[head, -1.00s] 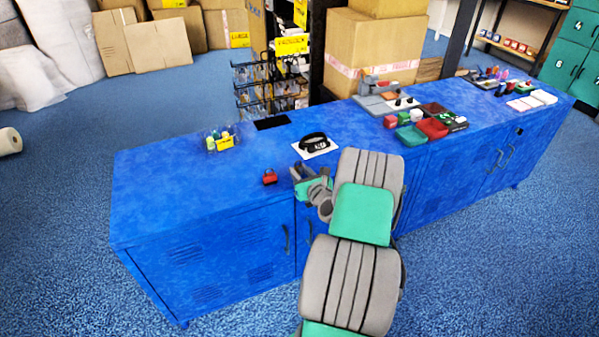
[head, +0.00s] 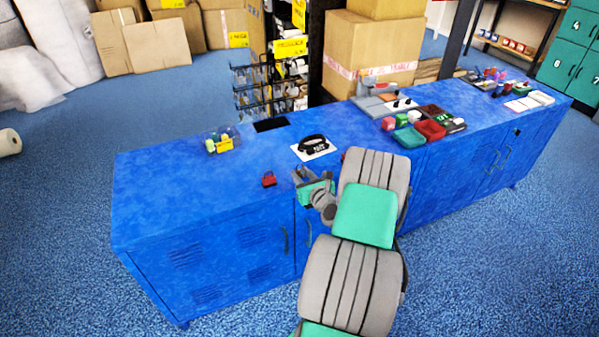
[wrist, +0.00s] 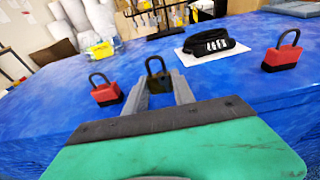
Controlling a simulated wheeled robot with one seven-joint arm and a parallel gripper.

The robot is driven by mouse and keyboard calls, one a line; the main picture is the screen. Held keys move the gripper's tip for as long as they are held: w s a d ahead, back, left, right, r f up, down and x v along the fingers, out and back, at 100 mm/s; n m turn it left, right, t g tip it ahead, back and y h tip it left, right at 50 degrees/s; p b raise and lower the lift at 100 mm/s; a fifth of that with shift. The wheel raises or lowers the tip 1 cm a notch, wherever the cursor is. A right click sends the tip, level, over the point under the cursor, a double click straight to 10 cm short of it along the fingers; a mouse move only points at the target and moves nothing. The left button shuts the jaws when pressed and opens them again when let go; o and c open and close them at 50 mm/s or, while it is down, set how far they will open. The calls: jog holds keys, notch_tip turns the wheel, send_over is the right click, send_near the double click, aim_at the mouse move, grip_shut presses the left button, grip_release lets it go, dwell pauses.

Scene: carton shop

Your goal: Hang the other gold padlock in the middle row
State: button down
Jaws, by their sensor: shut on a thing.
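My gripper (wrist: 161,91) is shut on a padlock (wrist: 158,88) with a dark shackle standing up. Its body looks dark brownish gold in shade, and its lower part is hidden behind my gripper's palm. In the head view my gripper (head: 307,176) is over the near edge of the blue counter, and the held padlock is too small to make out. A red padlock (head: 269,179) stands on the counter to its left; it also shows in the wrist view (wrist: 105,94). Another red padlock (wrist: 282,56) is on the right, partly behind my arm in the head view.
The counter's left part is mostly clear.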

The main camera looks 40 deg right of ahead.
jog(key=f+v, duration=0.1)
jog(key=v, duration=0.5)
jog(key=shift+s, duration=0.3)
jog(key=shift+a, duration=0.2)
dwell(0.8)
